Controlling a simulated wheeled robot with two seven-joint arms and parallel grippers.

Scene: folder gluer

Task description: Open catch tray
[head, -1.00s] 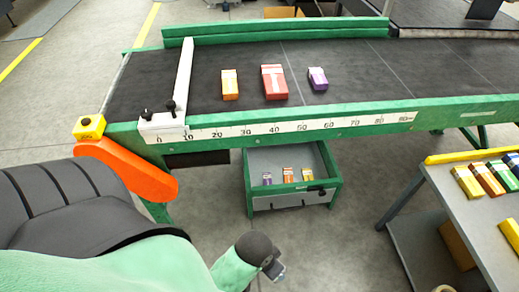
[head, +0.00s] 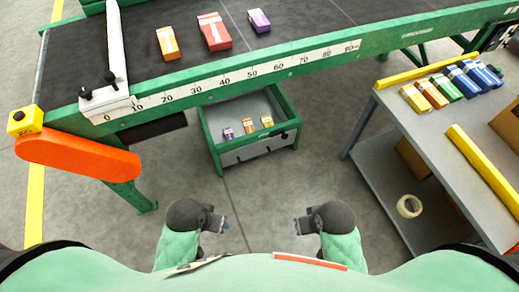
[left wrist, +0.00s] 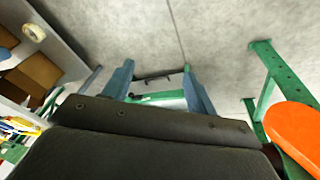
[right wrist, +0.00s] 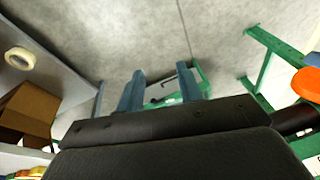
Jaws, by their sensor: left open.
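The catch tray (head: 250,149) is a grey tray in a green frame below the conveyor. Part of the tray also shows beyond the fingers in the left wrist view (left wrist: 160,96) and the right wrist view (right wrist: 166,99). My left gripper (head: 224,225) and right gripper (head: 298,226) are both open and empty. They are apart from the tray, on its near side, pointing inward in the head view.
The green conveyor (head: 270,68) carries three boxes and a scale. An orange guard (head: 78,155) and yellow button box (head: 24,120) are at left. A grey table (head: 412,132) with several boxes, a yellow bar and a tape roll (head: 409,206) below stands at right. Floor before the tray is clear.

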